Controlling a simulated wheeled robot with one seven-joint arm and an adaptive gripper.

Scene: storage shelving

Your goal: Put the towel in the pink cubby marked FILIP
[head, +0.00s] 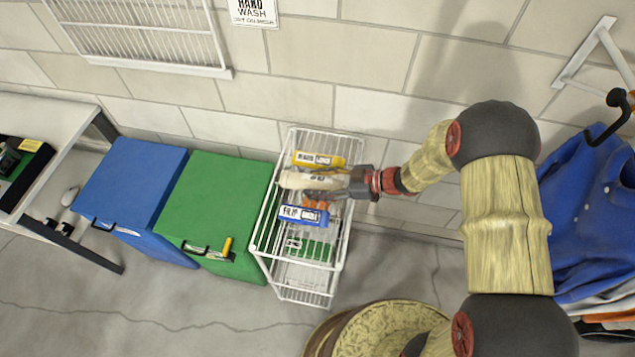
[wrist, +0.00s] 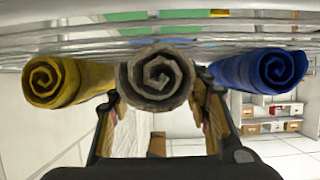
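Three rolled towels lie side by side on the white wire rack: a yellow one (head: 320,160), a beige one (head: 305,181) in the middle and a blue one (head: 304,216). In the wrist view the yellow roll (wrist: 55,82), beige roll (wrist: 155,78) and blue roll (wrist: 262,70) show end-on. My gripper (head: 325,194) is at the beige towel's right end in the head view. In the wrist view its fingers (wrist: 160,100) stand either side of that roll; whether they press it is unclear. Labels on the towels are too small to read surely. No pink cubby marked FILIP is recognizable.
The wire rack (head: 343,250) stands between a green bin (head: 215,205) and open floor. A blue bin (head: 135,190) is further left. Blue clothing (head: 590,220) hangs at right. A distant white shelf unit (wrist: 250,112) holds small boxes.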

